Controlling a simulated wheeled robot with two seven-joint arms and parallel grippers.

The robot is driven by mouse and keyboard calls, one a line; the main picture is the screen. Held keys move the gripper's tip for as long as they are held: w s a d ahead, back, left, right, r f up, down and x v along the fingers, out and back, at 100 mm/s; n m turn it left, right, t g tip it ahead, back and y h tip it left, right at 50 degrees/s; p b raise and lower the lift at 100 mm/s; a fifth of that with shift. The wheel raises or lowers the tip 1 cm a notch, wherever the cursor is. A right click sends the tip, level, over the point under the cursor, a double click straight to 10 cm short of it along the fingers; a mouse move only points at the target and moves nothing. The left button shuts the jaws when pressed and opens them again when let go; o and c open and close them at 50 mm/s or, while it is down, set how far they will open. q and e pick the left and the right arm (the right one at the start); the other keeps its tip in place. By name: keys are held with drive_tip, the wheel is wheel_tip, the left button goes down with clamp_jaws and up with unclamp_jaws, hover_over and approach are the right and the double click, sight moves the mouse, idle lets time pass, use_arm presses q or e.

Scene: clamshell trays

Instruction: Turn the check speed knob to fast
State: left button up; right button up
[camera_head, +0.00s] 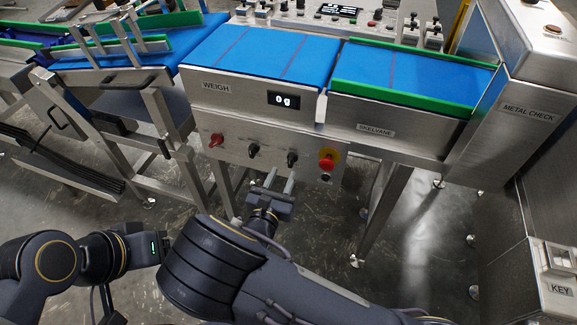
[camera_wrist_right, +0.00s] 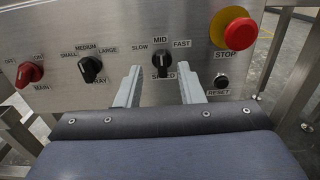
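The check speed knob (camera_wrist_right: 162,64) is a black knob on the steel panel, with SLOW, MID and FAST around it and SPEED below. Its pointer stands about upright, toward MID. The same knob shows in the head view (camera_head: 292,158). My right gripper (camera_head: 279,181) is open in front of the panel below the knob. In the right wrist view its two fingers (camera_wrist_right: 160,88) stand apart on either side of the knob, with nothing between them; contact with it cannot be told. My left arm shows at the lower left, but its gripper fingers are not visible.
The red-and-yellow stop button (camera_head: 328,158) is close right of the knob, with the reset button (camera_wrist_right: 222,81) below it. The tray-size knob (camera_wrist_right: 91,68) and red main switch (camera_wrist_right: 29,73) are to the left. Blue conveyor belts (camera_head: 260,50) run above the panel.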

sight(289, 160)
drive_tip(key=x, duration=0.5)
drive_tip(key=shift+w+d+b, duration=0.2)
drive_tip(key=shift+w+b, duration=0.15)
clamp_jaws()
